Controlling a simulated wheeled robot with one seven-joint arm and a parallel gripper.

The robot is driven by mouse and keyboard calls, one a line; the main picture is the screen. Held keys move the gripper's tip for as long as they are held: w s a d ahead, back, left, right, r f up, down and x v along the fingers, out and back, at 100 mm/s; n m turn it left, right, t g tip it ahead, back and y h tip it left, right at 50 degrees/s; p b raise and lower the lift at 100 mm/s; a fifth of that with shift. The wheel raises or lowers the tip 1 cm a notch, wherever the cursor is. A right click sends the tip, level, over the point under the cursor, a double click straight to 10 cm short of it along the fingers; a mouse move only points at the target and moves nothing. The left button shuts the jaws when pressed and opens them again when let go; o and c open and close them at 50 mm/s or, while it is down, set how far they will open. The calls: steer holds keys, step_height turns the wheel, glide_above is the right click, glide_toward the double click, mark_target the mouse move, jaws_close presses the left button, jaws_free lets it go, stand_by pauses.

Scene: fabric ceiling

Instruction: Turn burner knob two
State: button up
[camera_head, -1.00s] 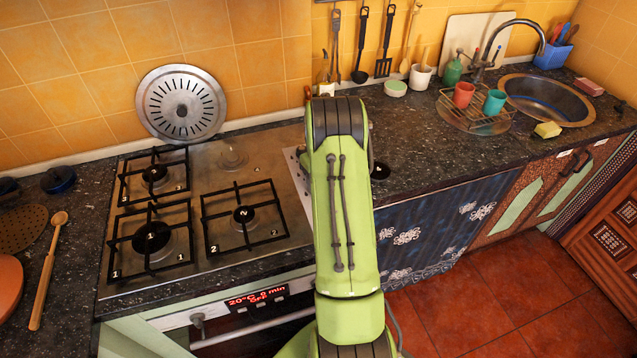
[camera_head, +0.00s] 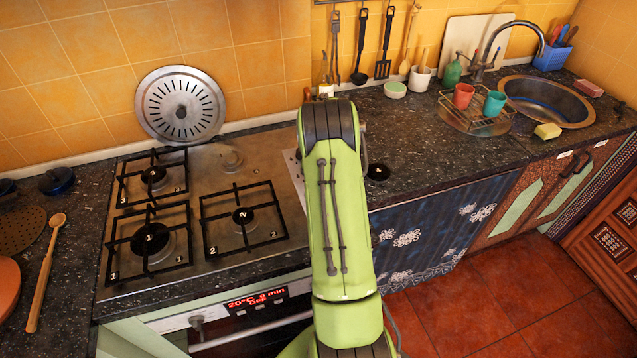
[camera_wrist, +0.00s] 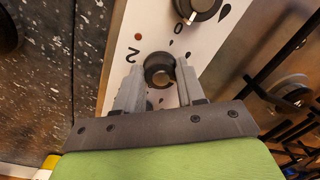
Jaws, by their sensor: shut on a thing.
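In the wrist view, a round dark knob (camera_wrist: 159,70) sits on a white panel beside a printed "2". My gripper (camera_wrist: 157,85) has its two grey fingers on either side of this knob and is shut on it. Another knob (camera_wrist: 198,8) with a light pointer stands further up the same panel (camera_wrist: 160,20), near a printed "0". In the head view my green arm covers most of the knob panel, and the gripper is hidden behind it. The burner marked 2 (camera_head: 243,216) is on the stove top to the left of my arm.
Black pan supports stand on the steel hob (camera_head: 190,262). A round perforated metal disc (camera_head: 180,105) leans on the tiled wall. The dark counter (camera_head: 420,140) right of my arm has bare room. A dish rack with cups (camera_head: 475,112) stands by the sink (camera_head: 548,100).

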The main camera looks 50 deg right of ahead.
steer(key=o, duration=1)
steer(key=shift+o, duration=0.2)
steer(key=shift+r, duration=0.1)
step_height(320, 180, up, 16)
steer(key=p, duration=0.2)
steer(key=shift+d, duration=0.3)
